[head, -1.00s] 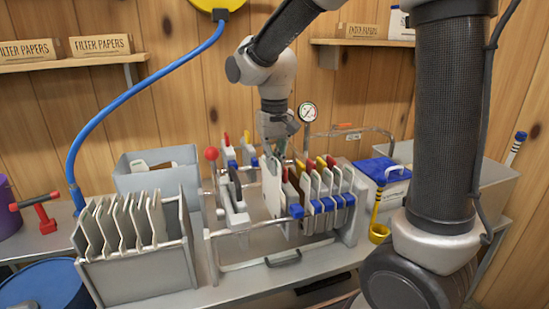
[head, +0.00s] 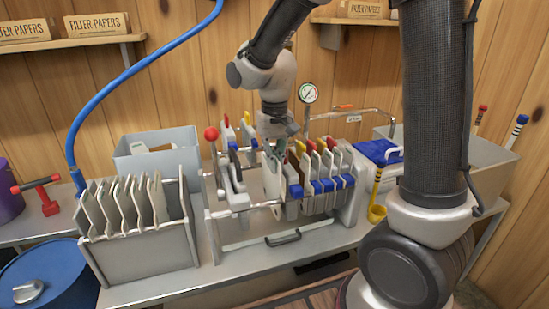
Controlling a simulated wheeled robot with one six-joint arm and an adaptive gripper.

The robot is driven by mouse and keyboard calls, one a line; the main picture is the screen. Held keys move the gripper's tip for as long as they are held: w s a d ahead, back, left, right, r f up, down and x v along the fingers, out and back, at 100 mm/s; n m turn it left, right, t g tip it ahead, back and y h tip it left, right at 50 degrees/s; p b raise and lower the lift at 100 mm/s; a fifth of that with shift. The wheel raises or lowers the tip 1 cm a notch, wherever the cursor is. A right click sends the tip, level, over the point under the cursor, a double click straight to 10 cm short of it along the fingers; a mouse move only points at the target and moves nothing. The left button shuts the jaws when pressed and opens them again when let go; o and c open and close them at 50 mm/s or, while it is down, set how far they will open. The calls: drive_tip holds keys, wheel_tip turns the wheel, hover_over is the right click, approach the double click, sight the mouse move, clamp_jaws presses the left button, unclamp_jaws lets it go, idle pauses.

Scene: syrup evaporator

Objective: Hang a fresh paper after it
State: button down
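Fresh white papers (head: 122,208) stand in a row in the grey rack at the left of the bench. The filter press (head: 215,232) is in the middle, with rails carrying several plates (head: 318,190) with blue, red and yellow tabs, grouped to the right. A white sheet (head: 271,180) hangs upright at the left side of this group. My gripper (head: 276,146) points down just above the sheet and the leftmost plates. Its fingertips are small and partly hidden, so I cannot tell whether they hold the sheet or a plate.
A grey bin (head: 157,148) stands behind the rack. A blue hose (head: 130,72) arches over the left side. A gauge (head: 308,93) and pipe stand behind the press. The press has a gap left of the sheet.

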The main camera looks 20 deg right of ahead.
drive_tip(key=c, duration=2.1)
unclamp_jaws()
drive_tip(key=o, duration=0.9)
drive_tip(key=shift+c, duration=0.2)
drive_tip(key=shift+r, duration=4.05)
